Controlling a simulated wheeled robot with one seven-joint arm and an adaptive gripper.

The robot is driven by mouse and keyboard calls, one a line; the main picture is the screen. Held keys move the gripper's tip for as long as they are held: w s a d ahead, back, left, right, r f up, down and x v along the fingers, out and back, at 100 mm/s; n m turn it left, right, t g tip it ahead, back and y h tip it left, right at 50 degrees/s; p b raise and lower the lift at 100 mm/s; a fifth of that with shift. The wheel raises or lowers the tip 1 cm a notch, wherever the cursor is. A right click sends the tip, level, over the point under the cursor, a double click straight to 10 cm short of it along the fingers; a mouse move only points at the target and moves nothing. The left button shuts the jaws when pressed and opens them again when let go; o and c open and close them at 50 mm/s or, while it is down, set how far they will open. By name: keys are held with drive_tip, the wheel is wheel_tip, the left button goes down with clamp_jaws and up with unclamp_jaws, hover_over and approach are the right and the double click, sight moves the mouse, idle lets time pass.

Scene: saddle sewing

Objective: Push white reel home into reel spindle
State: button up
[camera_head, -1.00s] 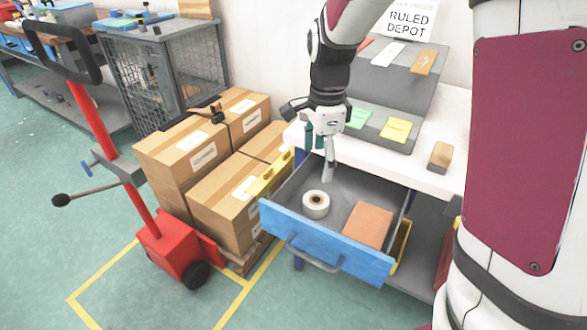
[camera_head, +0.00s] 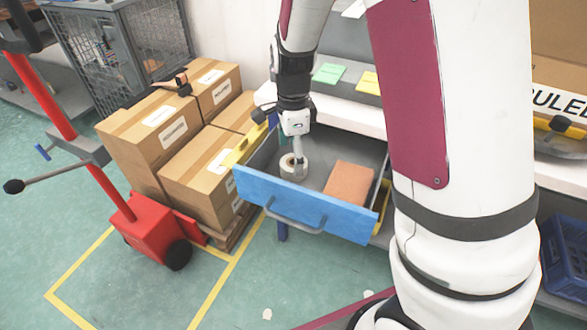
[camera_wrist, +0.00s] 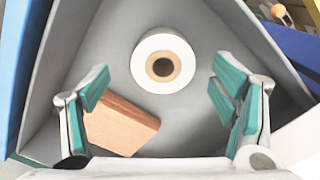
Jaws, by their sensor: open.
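The white reel (camera_head: 293,166) with a brown core stands in the open blue-fronted drawer, near its left side. In the wrist view the reel (camera_wrist: 163,63) lies flat side up, ahead of and between my fingers. My gripper (camera_wrist: 163,110) is open and empty, its teal pads wide apart. In the head view my gripper (camera_head: 297,150) hangs down into the drawer just above the reel. Whether a finger touches the reel I cannot tell. No reel spindle can be made out.
A brown block (camera_head: 348,183) lies in the drawer right of the reel; it also shows in the wrist view (camera_wrist: 122,124). The drawer walls (camera_head: 300,203) enclose the gripper. Stacked cardboard boxes (camera_head: 205,165) stand close on the left. Green and yellow pieces lie on the grey board behind.

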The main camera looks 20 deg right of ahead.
sight(287, 162)
wheel_tip(287, 162, down, 4)
drive_tip(key=shift+w+d+f+b, duration=0.1)
drive_tip(key=shift+w+d+b, duration=0.05)
drive_tip(key=shift+b, duration=0.6)
drive_tip(key=c, duration=1.3)
